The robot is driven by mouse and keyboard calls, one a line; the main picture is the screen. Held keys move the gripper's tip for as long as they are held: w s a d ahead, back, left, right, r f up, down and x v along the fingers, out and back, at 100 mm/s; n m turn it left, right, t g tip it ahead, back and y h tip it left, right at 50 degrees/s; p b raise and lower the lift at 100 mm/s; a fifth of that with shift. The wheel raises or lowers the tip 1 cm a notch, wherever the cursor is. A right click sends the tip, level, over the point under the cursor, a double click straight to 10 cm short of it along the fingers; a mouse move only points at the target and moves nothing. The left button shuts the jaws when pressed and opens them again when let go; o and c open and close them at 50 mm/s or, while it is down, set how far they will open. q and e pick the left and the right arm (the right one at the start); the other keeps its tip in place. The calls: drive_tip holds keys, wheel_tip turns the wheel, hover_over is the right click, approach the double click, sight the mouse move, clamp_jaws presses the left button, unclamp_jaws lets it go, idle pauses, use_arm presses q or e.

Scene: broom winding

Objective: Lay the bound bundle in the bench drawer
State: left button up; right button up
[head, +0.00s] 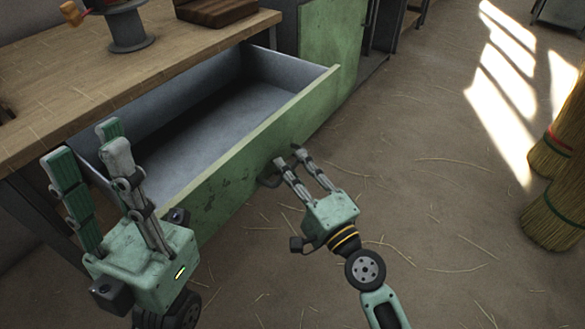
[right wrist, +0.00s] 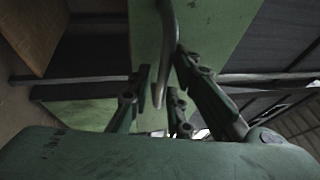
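The bench drawer (head: 290,115) is pulled out, with a green front and a bare grey inside. Its dark handle (head: 268,180) is on the front. My right gripper (head: 288,160) is at the handle, fingers apart. In the right wrist view the curved handle (right wrist: 169,45) reaches between the open fingers, with gaps visible beside it. My left gripper (head: 85,143) is raised in front of the drawer's near left end, fingers apart and empty. Straw bundles (head: 565,215) with bindings stand at the right edge, partly cut off; I cannot tell if one is the task's bundle.
The wooden bench top (head: 95,80) carries a grey round stand (head: 128,28), a mallet (head: 98,8) and a brown wooden block (head: 215,10). The floor (head: 440,190) between drawer and bundles is open, with scattered straws.

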drive_tip(key=shift+o, duration=0.6)
drive_tip(key=shift+r, duration=0.1)
drive_tip(key=shift+s, duration=0.1)
drive_tip(key=v, duration=1.2)
